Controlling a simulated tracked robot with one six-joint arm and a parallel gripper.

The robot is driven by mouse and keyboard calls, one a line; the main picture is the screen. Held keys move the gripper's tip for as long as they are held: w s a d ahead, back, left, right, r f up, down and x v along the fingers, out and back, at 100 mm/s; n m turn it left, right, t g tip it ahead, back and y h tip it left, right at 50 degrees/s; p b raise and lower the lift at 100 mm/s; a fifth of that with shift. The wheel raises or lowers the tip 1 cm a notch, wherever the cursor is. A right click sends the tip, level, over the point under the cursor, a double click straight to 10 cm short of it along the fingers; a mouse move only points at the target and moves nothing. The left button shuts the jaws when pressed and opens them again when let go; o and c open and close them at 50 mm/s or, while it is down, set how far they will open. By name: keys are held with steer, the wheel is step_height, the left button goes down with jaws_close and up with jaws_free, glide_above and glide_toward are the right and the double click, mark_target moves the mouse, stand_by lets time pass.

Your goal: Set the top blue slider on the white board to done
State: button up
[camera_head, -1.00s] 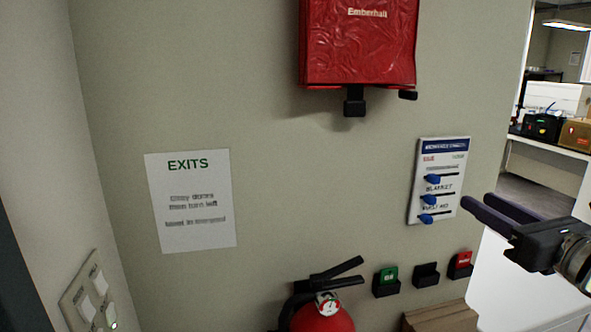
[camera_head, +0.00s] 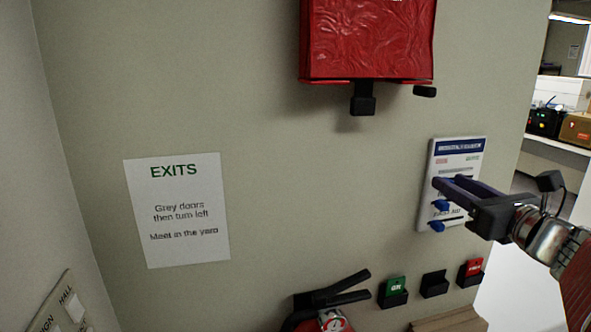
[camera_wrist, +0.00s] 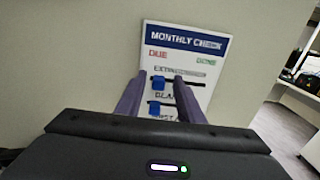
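The white board (camera_head: 478,158) hangs on the wall. In the wrist view it (camera_wrist: 205,60) reads MONTHLY CHECK, with DUE at left and DONE at right. The top blue slider (camera_wrist: 158,84) is at the left, DUE end of its slot, under the extinguisher label. A second blue slider (camera_wrist: 155,107) is at the left below it. In the head view the middle (camera_head: 440,205) and lowest (camera_head: 436,226) sliders show, while the top one is hidden behind my fingers. My gripper (camera_head: 448,180) is open at the board; its fingers (camera_wrist: 161,78) flank the top slider, nearer the left one. Contact is unclear.
A red Emberhall case (camera_head: 368,40) hangs above left of the board. Small holders with a green tag (camera_head: 396,286) and a red tag (camera_head: 473,267) sit below it. A fire extinguisher (camera_head: 330,300) stands lower left. Right of the wall edge is an opening to a bench.

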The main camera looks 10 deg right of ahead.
steer(key=shift+w+a, duration=0.1)
steer(key=shift+w, duration=0.05)
steer(key=shift+c, duration=0.3)
jaws_close()
stand_by(0.4)
